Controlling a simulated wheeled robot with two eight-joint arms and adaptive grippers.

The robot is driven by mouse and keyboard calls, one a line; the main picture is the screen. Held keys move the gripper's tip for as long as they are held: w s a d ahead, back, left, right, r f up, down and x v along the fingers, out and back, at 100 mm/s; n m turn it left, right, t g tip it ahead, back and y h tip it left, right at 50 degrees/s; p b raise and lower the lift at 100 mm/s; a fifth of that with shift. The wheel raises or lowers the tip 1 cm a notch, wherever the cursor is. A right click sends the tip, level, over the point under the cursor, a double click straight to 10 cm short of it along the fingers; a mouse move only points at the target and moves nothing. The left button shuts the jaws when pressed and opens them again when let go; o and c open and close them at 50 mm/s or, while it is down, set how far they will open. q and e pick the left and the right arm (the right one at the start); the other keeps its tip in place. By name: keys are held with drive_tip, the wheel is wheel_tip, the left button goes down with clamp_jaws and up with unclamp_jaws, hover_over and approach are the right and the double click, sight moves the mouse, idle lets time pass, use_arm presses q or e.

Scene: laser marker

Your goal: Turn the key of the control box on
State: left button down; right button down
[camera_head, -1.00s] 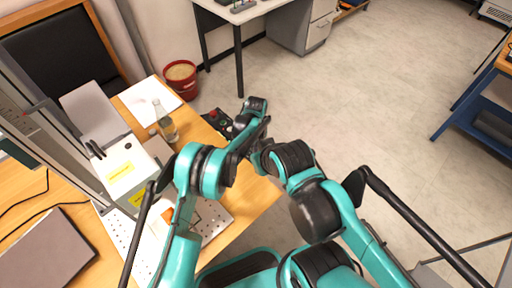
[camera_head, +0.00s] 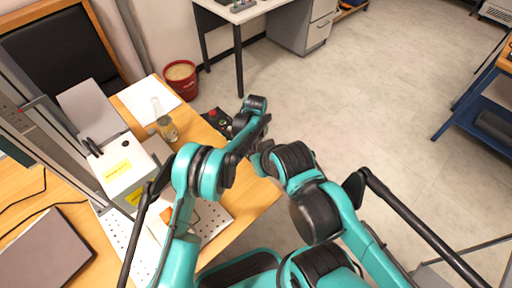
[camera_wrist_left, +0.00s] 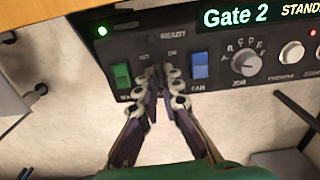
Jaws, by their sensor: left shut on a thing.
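The control box (camera_wrist_left: 222,58) is a black panel with a lit "Gate 2" display in the left wrist view. Its key switch sits under the READY label, between a green rocker switch (camera_wrist_left: 121,76) and a blue FAN switch (camera_wrist_left: 199,66). My left gripper (camera_wrist_left: 160,78) is shut on the key there, its fingers close to the panel. The key is mostly hidden between the fingertips, so its angle cannot be told. In the head view the control box (camera_head: 217,120) shows partly behind my left arm, with a red button. My right gripper is not visible.
A glass bottle (camera_head: 168,129) and white paper (camera_head: 150,98) are beside the control box on the wooden table (camera_head: 258,197). A white machine (camera_head: 125,170) and a laptop (camera_head: 45,250) stand left. A red bin (camera_head: 180,80) is on the floor.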

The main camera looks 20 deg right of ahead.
use_arm(q)
drive_tip(key=m, duration=0.4)
drive_tip(key=shift+m, duration=0.3)
drive_tip(key=shift+m+b, duration=0.4)
drive_tip(key=shift+m, duration=2.2)
drive_tip(key=c, duration=1.7)
unclamp_jaws()
wheel_tip(320, 180, up, 12)
